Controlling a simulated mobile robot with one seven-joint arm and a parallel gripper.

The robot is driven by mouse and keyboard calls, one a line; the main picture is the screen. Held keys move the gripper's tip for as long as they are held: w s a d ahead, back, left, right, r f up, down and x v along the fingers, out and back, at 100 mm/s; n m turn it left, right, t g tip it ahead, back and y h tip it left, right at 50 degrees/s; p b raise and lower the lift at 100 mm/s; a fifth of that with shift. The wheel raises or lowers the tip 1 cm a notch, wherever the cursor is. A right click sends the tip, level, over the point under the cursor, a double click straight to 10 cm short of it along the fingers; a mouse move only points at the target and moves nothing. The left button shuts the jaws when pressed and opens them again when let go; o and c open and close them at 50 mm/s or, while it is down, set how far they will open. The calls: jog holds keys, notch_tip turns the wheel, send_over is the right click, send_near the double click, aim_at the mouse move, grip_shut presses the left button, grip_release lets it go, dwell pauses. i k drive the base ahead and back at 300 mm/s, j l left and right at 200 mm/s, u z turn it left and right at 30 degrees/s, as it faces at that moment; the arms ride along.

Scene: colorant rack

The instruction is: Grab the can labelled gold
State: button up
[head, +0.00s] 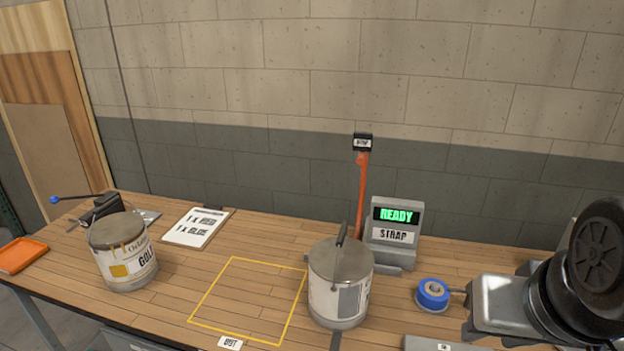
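The can labelled gold (126,262) stands upright on the left part of the wooden workbench (190,292). It is a white can with a grey lid and a gold patch beside the lettering, which curves out of sight at its right end. A second can (340,285), with a grey patch on its label, stands right of the middle with a dark handle above its lid. My gripper is not in view.
A yellow outlined square (291,312) on the bench between the cans is empty. A clipboard (200,227) lies behind it. A dark hand tool (106,206) is behind the gold can, an orange tray (22,255) left. A READY display (396,215) and orange post (361,190) stand behind the second can.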

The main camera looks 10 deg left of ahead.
aim_at(120, 243)
jog(key=j, duration=2.8)
